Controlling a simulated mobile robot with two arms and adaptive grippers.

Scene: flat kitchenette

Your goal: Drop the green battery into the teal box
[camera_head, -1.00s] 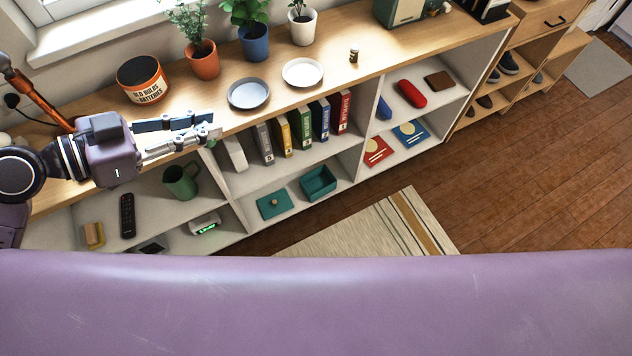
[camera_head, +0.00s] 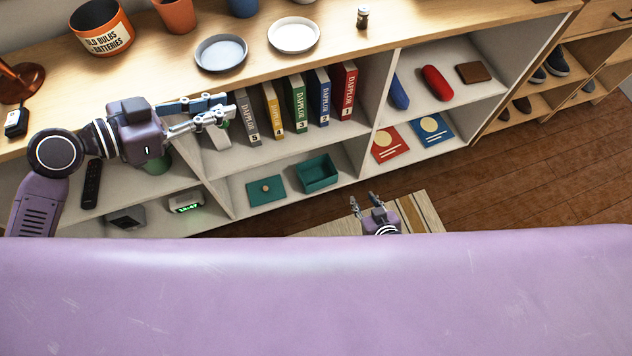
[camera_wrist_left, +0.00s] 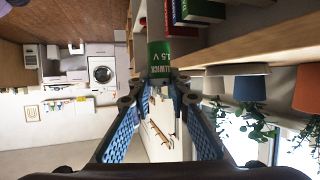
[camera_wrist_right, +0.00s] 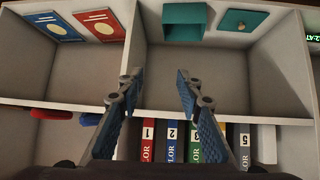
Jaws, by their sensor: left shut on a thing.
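The green battery (camera_wrist_left: 172,68) is between the fingertips of my left gripper (camera_wrist_left: 160,78) in the left wrist view, its printed label showing. In the head view my left gripper (camera_head: 226,108) is at the front of the shelf unit, left of the books; the battery is mostly hidden there. The open teal box (camera_head: 318,174) stands on the lower middle shelf, below and right of my left gripper. It also shows in the right wrist view (camera_wrist_right: 185,22). My right gripper (camera_head: 367,200) is open and empty in front of the shelves, right of the box; its fingers are apart (camera_wrist_right: 158,82).
A teal lid with a knob (camera_head: 266,190) lies left of the box. Numbered books (camera_head: 297,108) stand on the shelf above it. A digital clock (camera_head: 186,203) and a remote (camera_head: 92,184) are left. The orange-black battery bin (camera_head: 103,30) and plates (camera_head: 221,53) are on the top.

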